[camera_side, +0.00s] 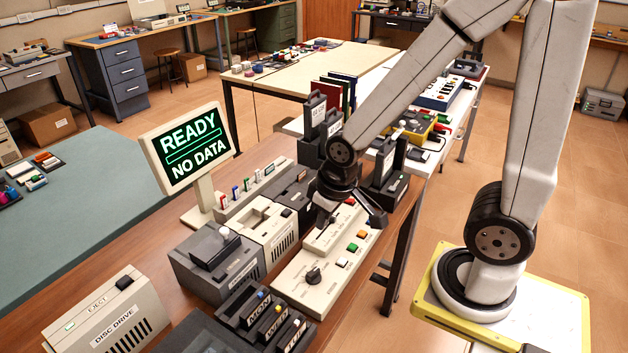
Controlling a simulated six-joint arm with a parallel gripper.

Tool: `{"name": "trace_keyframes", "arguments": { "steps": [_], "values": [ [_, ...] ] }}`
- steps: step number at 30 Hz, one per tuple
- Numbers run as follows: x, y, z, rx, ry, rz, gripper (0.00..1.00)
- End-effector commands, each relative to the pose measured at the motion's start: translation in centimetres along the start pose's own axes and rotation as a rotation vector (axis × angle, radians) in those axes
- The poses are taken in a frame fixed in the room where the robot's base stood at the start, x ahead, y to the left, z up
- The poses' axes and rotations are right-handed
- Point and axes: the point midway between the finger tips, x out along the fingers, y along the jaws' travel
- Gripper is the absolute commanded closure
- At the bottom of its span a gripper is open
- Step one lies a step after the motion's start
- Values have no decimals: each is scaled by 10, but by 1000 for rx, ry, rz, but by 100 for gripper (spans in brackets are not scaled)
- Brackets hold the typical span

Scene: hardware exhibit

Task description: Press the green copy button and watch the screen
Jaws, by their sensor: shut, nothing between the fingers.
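The green button (352,247) sits in a row on a cream control panel (325,291), between a white button (342,262) and an orange button (362,234). It looks uncovered. My gripper (328,210) is shut and empty over the far end of the panel, beyond the button row. Its dark fingers are hard to separate from the dark things behind. It appears apart from the green button, and it hides part of the panel's far end.
A black knob (313,275) sits at the panel's near end. A grey unit with a lever (215,256), labelled dark cartridges (270,320) and a disc drive (112,317) crowd the bench. Upright dark cases (317,112) stand behind my gripper. Open floor lies to the right.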

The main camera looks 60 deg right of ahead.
Motion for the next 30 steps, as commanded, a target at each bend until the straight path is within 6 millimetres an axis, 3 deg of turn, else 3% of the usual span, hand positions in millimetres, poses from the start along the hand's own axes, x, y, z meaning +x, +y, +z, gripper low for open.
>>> {"name": "trace_keyframes", "arguments": {
  "steps": [20,30],
  "values": [
    [1,2,1,19,-10,-3,100],
    [14,23,16,239,-115,-46,100]
  ]
}}
